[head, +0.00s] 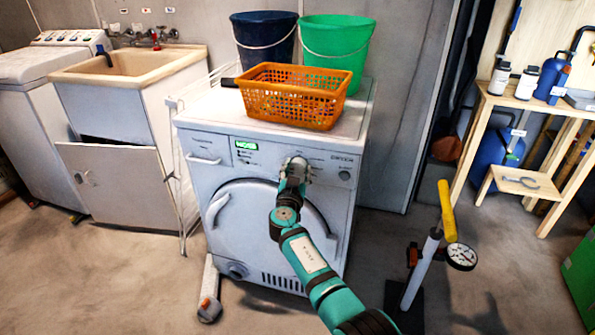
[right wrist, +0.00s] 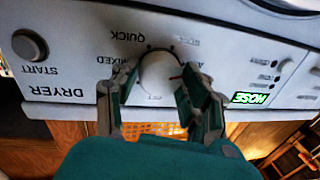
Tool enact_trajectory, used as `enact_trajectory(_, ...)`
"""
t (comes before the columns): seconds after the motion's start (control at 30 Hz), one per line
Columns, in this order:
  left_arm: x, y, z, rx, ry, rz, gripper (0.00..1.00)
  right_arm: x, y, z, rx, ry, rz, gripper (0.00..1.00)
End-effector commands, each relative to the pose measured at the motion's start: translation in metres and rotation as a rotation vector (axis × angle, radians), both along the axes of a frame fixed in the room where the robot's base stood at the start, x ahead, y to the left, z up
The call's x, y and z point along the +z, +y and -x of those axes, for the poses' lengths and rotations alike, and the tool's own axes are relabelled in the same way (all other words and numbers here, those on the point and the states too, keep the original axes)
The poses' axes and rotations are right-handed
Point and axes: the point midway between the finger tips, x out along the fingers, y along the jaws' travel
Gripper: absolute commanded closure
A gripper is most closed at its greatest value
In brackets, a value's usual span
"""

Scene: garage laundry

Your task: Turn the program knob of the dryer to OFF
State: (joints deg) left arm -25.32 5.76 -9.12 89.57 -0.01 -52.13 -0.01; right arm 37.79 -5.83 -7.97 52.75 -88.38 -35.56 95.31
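The white dryer (head: 205,145) stands in the middle of the head view, with its control panel facing me. In the right wrist view the panel is upside down and shows the round white program knob (right wrist: 158,72), with a small red mark at its right side. QUICK and MIXED can be read around it; other labels are partly covered, and I cannot make out OFF. My right gripper (head: 296,165) is at the panel. In the right wrist view its two fingers (right wrist: 159,82) sit on either side of the knob, seemingly against it. My left gripper is not in view.
An orange basket (head: 284,108), a blue bucket (head: 262,42) and a green bucket (head: 336,50) stand on the dryer. The START button (right wrist: 29,45) is on the same panel. A yellow-handled pump (head: 432,240) stands on the floor to the right.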

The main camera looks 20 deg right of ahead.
Motion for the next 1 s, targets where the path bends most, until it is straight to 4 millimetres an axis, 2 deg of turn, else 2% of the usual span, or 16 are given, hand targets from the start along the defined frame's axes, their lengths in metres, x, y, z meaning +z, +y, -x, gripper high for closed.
enact_trajectory(0.03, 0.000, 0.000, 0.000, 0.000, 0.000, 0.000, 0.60, 0.000, 0.000, 0.000, 0.000, 0.000, 0.000, 0.66)
enact_trajectory(0.2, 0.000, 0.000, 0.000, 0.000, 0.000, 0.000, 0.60, 0.000, 0.000, 0.000, 0.000, 0.000, 0.000, 0.87)
enact_trajectory(0.57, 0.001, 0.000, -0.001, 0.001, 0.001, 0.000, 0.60, 0.000, 0.000, 0.000, 0.001, 0.036, 0.056, 0.87)
enact_trajectory(1.0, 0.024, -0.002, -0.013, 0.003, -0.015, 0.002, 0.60, 0.002, 0.000, 0.000, 0.000, 0.233, 0.348, 0.87)
